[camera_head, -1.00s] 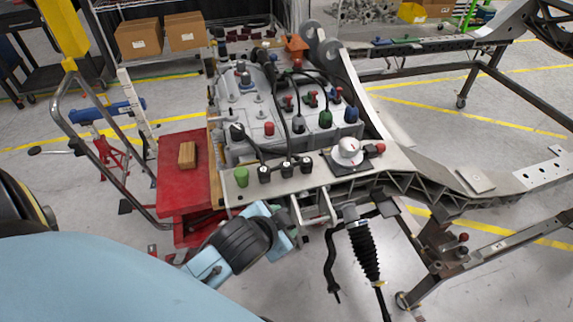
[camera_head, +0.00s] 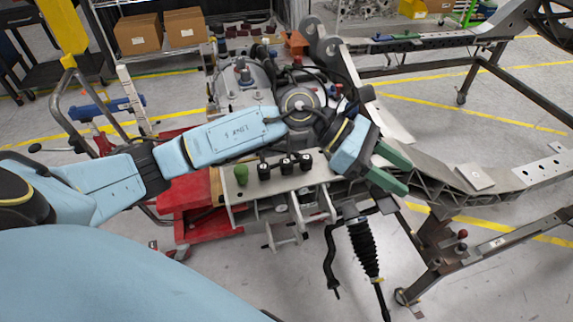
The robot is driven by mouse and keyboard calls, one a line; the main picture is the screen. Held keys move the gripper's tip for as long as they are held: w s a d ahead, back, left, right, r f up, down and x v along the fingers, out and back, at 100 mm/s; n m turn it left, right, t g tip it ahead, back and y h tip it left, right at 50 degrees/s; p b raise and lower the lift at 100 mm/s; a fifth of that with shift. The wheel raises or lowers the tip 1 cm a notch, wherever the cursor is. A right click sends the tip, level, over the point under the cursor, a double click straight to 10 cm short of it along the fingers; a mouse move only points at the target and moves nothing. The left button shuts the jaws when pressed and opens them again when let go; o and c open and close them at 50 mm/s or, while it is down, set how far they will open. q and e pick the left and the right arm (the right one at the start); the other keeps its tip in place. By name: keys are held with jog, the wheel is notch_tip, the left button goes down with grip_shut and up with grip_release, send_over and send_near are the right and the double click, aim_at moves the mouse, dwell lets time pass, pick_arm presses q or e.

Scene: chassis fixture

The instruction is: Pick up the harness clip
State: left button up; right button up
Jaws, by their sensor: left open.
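My left arm comes in from the left and reaches across the chassis fixture. My left gripper (camera_head: 407,174) is open, its two green fingers apart and pointing right, above the fixture's front right plate. I see nothing between the fingers. I cannot tell for sure which part is the harness clip. Several small black fittings (camera_head: 285,167) and a green fitting (camera_head: 240,174) stand on the front plate (camera_head: 250,194), left of the gripper and below the forearm. My right gripper is not in view.
A red cart (camera_head: 187,196) stands left of the fixture. A black bellows rod (camera_head: 363,250) hangs below its front edge. A metal frame rail (camera_head: 450,193) runs off to the right. Cardboard boxes (camera_head: 138,34) sit on a rear shelf. Open floor lies at right.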

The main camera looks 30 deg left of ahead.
pick_arm(q)
jog(key=w+a+f+m+y, duration=0.2)
jog(key=a+f+m+y, duration=0.15)
jog(key=a+y, duration=0.45)
jog(key=g+y, duration=0.1)
jog(key=y, duration=0.5)
send_over(286, 162)
jog(key=shift+m, duration=0.45)
notch_tip(286, 162, down, 7)
jog(key=shift+a+r, duration=0.15)
jog(key=shift+r, duration=0.05)
jog(key=shift+w+f+p, duration=0.1)
jog(key=shift+f+p, duration=0.25)
jog(key=shift+f, duration=2.6)
jog(key=shift+c, duration=0.4)
grip_shut()
